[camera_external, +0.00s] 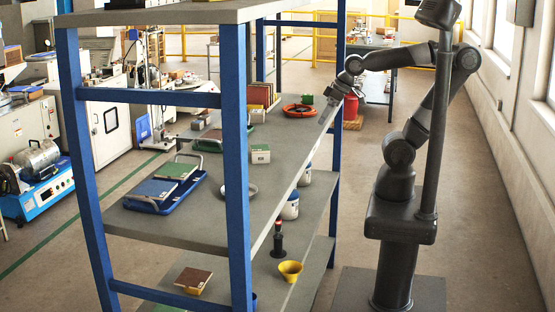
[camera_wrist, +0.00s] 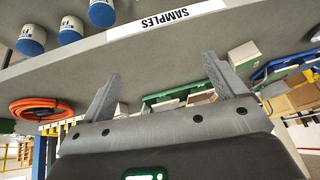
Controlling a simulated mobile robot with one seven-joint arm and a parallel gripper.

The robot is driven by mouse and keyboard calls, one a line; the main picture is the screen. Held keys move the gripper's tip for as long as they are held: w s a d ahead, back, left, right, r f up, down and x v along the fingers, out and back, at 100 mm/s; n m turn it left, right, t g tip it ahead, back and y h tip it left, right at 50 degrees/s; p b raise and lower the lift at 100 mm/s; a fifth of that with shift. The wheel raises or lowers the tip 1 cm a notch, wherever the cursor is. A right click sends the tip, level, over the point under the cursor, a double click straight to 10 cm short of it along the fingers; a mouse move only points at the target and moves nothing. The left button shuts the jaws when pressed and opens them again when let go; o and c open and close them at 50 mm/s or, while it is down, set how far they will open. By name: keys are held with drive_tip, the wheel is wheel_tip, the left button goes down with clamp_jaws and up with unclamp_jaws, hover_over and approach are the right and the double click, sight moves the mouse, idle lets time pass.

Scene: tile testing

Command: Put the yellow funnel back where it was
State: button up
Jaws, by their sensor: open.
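The yellow funnel (camera_external: 290,271) stands wide end up on the lower shelf (camera_external: 315,235), near its right edge, in the external view. It does not show in the wrist view. My gripper (camera_external: 328,112) is up at the middle shelf's far right edge, well above and beyond the funnel. In the wrist view, my gripper (camera_wrist: 162,68) has its two fingers spread wide with nothing between them. It faces the shelf edge with the white SAMPLES label (camera_wrist: 180,14).
The middle shelf (camera_external: 215,222) holds an orange hose coil (camera_external: 298,110), a blue tray (camera_external: 150,203) and small boxes. A black bottle with a red top (camera_external: 278,240) stands beside the funnel. Blue-and-white containers (camera_external: 290,207) stand farther back. Blue posts (camera_external: 235,180) frame the rack.

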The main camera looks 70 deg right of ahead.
drive_tip(key=a+n+g+y, duration=0.15)
drive_tip(key=a+y, duration=0.25)
drive_tip(key=a, duration=1.7)
drive_tip(key=s+a+f+g+y, duration=0.1)
drive_tip(key=s+a+f+g, duration=0.1)
drive_tip(key=a, duration=0.5)
drive_tip(key=s+a+f+g, duration=0.2)
drive_tip(key=s+a, duration=0.1)
drive_tip(key=a, duration=0.4)
wheel_tip(320, 180, down, 19)
drive_tip(key=a+m+h, duration=0.2)
drive_tip(key=a, duration=0.1)
drive_tip(key=w+d+f+t+h, duration=0.2)
drive_tip(key=d+f, duration=0.2)
drive_tip(key=f, duration=0.3)
drive_tip(key=w+d+f+t+h, duration=0.2)
drive_tip(key=d+f, duration=0.2)
drive_tip(key=f, duration=0.3)
drive_tip(key=shift+w+f+h, duration=0.3)
drive_tip(key=shift+w+f, duration=0.05)
